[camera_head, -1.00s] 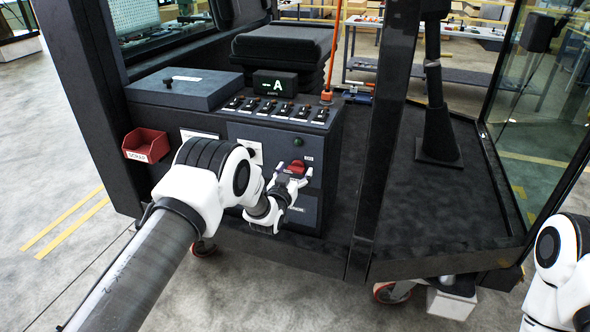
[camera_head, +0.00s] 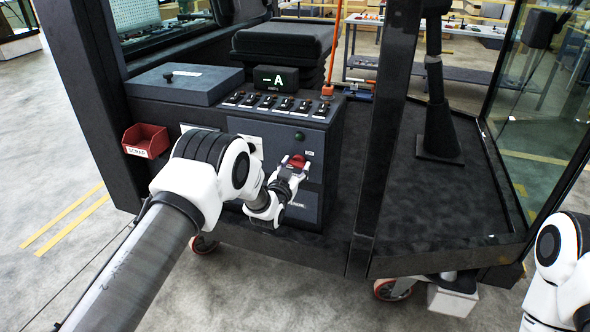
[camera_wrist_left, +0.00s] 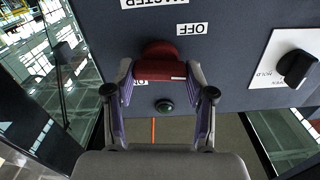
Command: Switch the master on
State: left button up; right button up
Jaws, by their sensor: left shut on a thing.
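The red master switch (camera_head: 297,162) sits on the dark front panel of the cab console. My left gripper (camera_head: 291,171) is at it, with its fingers shut on the red handle. In the left wrist view the red handle (camera_wrist_left: 160,62) lies between the two fingertips (camera_wrist_left: 160,70). The upside-down MASTER label (camera_wrist_left: 155,3) and OFF label (camera_wrist_left: 192,29) show beside it. The ON label (camera_wrist_left: 141,83) is partly hidden by a finger. A small white mark shows on the handle's edge; I cannot tell which setting it points to. My right gripper is out of view.
A dark green lamp (camera_head: 299,136) is close to the switch. A black knob on a white HOLD plate (camera_wrist_left: 297,68) is to the side. A row of toggles (camera_head: 275,106) and a display reading A (camera_head: 276,80) are above. A red SCRAP bin (camera_head: 146,141) hangs at left.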

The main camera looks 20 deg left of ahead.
pick_arm(q)
jog(key=m+b, duration=0.3)
jog(key=shift+d+f, duration=0.1)
jog(key=shift+f, duration=0.1)
jog(key=m+b, duration=0.3)
jog(key=m, duration=0.1)
jog(key=shift+m+b, duration=0.35)
jog(key=shift+m, duration=0.05)
jog(key=m+b, duration=0.3)
jog(key=m, duration=0.1)
jog(key=shift+d+f+m, duration=0.1)
jog(key=shift+m, duration=0.2)
jog(key=m+b, duration=0.2)
jog(key=m, duration=0.2)
jog(key=o, duration=1.2)
jog(key=shift+d, duration=0.1)
jog(key=shift+c, duration=0.2)
